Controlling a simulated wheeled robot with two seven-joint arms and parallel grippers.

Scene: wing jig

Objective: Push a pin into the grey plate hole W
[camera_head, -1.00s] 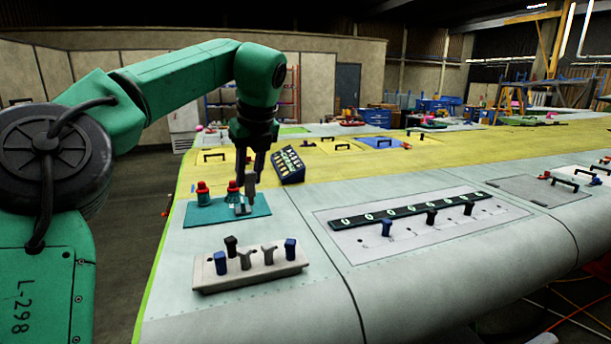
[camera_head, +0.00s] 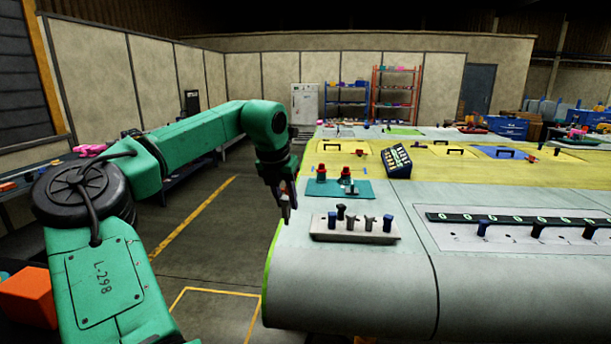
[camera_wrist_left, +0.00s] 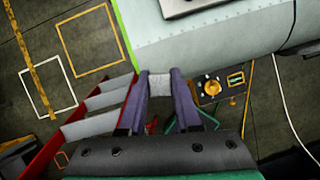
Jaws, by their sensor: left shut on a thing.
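My left gripper (camera_head: 287,207) hangs just off the left end of the wing, beside the pin block. In the left wrist view its purple fingers (camera_wrist_left: 161,98) are shut on a small grey thing (camera_wrist_left: 160,86). I cannot tell its full shape or whether it is a pin. A pale block (camera_head: 330,235) on the wing holds several upright pins with blue, black and grey heads. The letters are too small to read. My right gripper is out of view.
A teal mat (camera_head: 365,194) behind the block carries two red-topped items and a grey tool. The wing's left edge drops to open floor. The wing surface between the block and the grey plate is clear.

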